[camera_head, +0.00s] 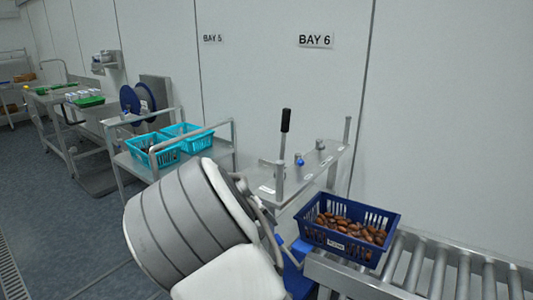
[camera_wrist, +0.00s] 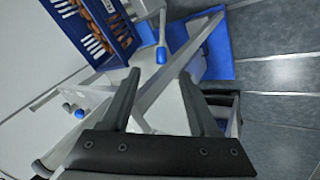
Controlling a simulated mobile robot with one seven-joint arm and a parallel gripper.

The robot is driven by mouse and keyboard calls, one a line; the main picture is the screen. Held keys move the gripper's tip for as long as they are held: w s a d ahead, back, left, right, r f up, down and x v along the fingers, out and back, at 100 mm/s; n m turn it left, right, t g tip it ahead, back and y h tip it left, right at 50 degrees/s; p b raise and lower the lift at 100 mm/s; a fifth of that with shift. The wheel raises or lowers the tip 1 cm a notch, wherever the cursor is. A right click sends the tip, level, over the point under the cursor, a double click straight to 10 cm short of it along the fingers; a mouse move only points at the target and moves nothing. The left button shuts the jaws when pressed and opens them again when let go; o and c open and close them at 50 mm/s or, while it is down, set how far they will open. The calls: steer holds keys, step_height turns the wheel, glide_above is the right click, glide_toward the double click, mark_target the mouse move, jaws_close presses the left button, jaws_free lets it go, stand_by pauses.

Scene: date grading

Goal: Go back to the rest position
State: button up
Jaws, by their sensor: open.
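My gripper (camera_wrist: 159,76) shows in the wrist view with its two dark fingers spread apart and nothing between them. A metal rail of the stand shows beyond the fingers. In the head view my arm's large white and grey links fill the lower middle and hide most of the gripper. A dark blue crate (camera_head: 319,236) of brown dates (camera_head: 350,228) sits at the near end of the roller conveyor (camera_head: 425,262), right of my arm. The crate also shows at the top left of the wrist view (camera_wrist: 122,47), apart from the fingers.
A metal stand (camera_head: 312,165) with a black-handled lever (camera_head: 285,130) and a blue knob rises behind my arm. A cart (camera_head: 128,160) with two turquoise crates (camera_head: 165,156) stands left of it. Further left are workbenches. Open floor (camera_head: 60,230) lies at lower left.

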steer(key=s+d+r+m+g+y+p, duration=0.25)
steer(key=s+d+r+m+y, duration=0.2)
steer(key=s+d+r, duration=0.95)
steer(key=s+r+t+p, duration=0.1)
steer(key=s+r, duration=0.2)
steer(key=s, duration=0.6)
steer(key=s+d+r+t+p, duration=0.1)
steer(key=s+r, duration=0.3)
steer(key=s, duration=0.6)
steer(key=shift+s+d, duration=0.3)
